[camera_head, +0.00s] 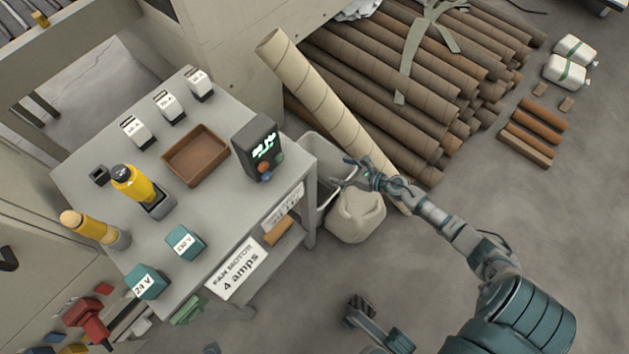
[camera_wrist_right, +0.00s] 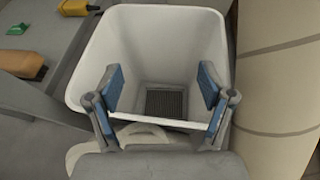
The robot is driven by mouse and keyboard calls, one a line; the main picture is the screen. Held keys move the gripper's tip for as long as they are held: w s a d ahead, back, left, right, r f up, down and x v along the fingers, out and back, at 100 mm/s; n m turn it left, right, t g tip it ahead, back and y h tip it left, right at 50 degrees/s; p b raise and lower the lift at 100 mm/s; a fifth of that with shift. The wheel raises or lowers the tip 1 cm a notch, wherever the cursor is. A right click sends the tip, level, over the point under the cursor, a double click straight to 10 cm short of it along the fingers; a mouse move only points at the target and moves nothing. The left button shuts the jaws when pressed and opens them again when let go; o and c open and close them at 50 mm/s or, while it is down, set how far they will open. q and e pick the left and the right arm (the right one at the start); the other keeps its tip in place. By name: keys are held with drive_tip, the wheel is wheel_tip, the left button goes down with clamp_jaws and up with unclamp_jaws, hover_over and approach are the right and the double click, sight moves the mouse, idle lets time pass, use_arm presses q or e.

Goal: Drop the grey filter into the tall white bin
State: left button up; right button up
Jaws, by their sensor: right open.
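The tall white bin (camera_head: 312,150) stands on the floor beside the right end of the grey table. In the right wrist view the bin (camera_wrist_right: 90,60) is open towards me, and I see down its inside walls. A dark grey ribbed square, which looks like the grey filter (camera_wrist_right: 166,103), lies at the bottom of the bin. My right gripper (camera_head: 345,173) is over the bin's near right side. Its two blue-padded fingers (camera_wrist_right: 162,88) are spread apart with nothing between them.
The grey table (camera_head: 215,205) holds a brown tray (camera_head: 196,155) and several devices.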

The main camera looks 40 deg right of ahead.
drive_tip(key=v, duration=1)
drive_tip(key=shift+s+d, duration=0.15)
drive_tip(key=shift+s, duration=0.2)
drive_tip(key=shift+s+d+r, duration=0.1)
drive_tip(key=shift+s+r, duration=0.15)
drive_tip(key=shift+s, duration=0.3)
